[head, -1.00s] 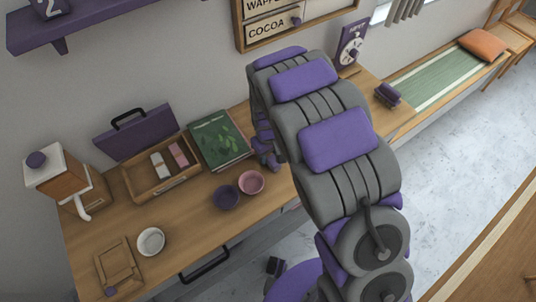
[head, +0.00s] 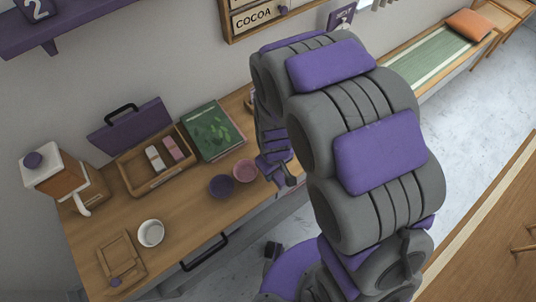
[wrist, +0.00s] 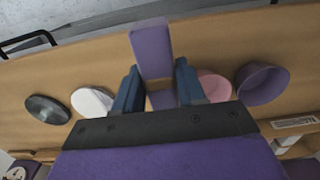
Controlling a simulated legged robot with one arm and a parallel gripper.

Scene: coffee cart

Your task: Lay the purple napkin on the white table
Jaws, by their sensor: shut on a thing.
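In the wrist view my gripper (wrist: 158,88) has its two blue-grey fingers on either side of a flat purple piece, which looks like the purple napkin (wrist: 151,50). The napkin sticks out past the fingertips, over the wooden counter. In the head view my gripper (head: 276,168) is at the counter's front edge, right of the pink bowl, partly covered by my arm. The napkin cannot be made out there. I cannot identify a white table in either view.
The wooden counter (head: 190,205) holds a purple bowl (head: 222,187), a pink bowl (head: 245,171), a white bowl (head: 151,233), a green book (head: 212,130), a wooden tray (head: 146,186) and a grinder (head: 62,180). A bench with a green mat (head: 445,68) stands at the back right.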

